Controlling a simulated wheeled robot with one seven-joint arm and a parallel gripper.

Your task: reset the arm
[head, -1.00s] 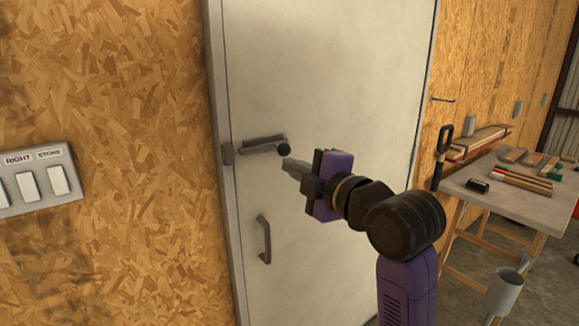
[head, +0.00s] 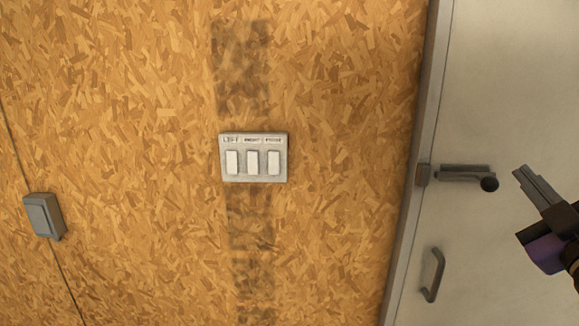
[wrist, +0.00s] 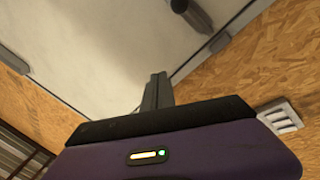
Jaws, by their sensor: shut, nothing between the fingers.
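My gripper (head: 531,180) is at the right edge of the head view, in front of the pale door (head: 520,90). Its fingers are together and hold nothing. Most of my arm is outside the head view.
A switch plate (head: 253,158) with three white rockers is on the chipboard wall (head: 330,80); it also shows in the wrist view (wrist: 280,116). A grey box (head: 44,216) is on the wall at the left. A pull handle (head: 433,275) is below the lever.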

